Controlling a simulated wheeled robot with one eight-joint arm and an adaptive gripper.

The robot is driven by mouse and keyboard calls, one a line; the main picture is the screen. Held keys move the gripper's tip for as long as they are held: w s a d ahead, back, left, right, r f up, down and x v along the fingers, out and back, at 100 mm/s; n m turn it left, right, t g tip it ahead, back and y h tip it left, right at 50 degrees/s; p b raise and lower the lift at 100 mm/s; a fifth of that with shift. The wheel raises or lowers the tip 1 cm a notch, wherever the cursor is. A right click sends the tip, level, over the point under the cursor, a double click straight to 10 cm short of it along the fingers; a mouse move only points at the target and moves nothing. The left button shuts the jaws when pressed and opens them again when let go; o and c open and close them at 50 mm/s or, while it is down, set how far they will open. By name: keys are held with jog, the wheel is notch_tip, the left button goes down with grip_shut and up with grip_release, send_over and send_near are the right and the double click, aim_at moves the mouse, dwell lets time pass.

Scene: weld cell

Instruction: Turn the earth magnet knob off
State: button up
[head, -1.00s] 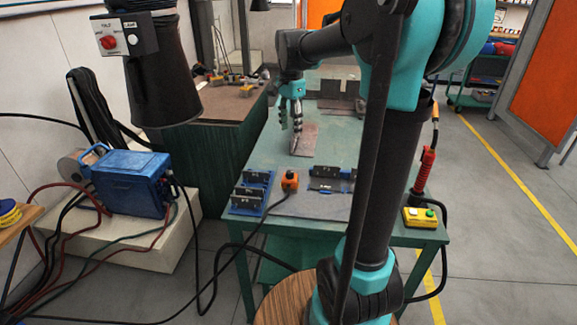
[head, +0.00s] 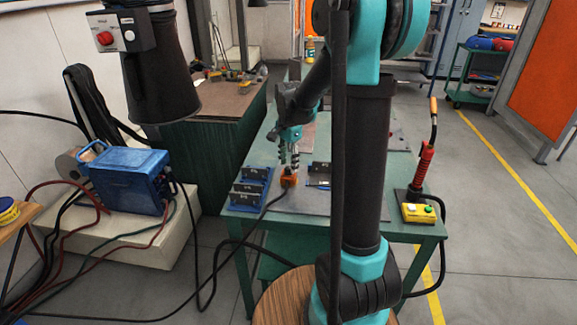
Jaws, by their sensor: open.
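The earth magnet (head: 288,181) is a small orange block with a cable, standing on the near part of the green table. Its knob is too small to make out, and my gripper partly covers its top. My gripper (head: 289,169) points down with its fingertips at or just above the top of the magnet. It is open, and I cannot tell whether the fingers touch the knob.
A blue rack with dark plates (head: 248,188) stands close left of the magnet. Another blue fixture (head: 319,174) is close on its right, partly behind my arm. A yellow button box (head: 417,213) and a red torch (head: 423,165) are at the right edge.

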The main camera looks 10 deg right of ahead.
jog(key=shift+f, duration=0.75)
jog(key=shift+c, duration=0.2)
grip_shut()
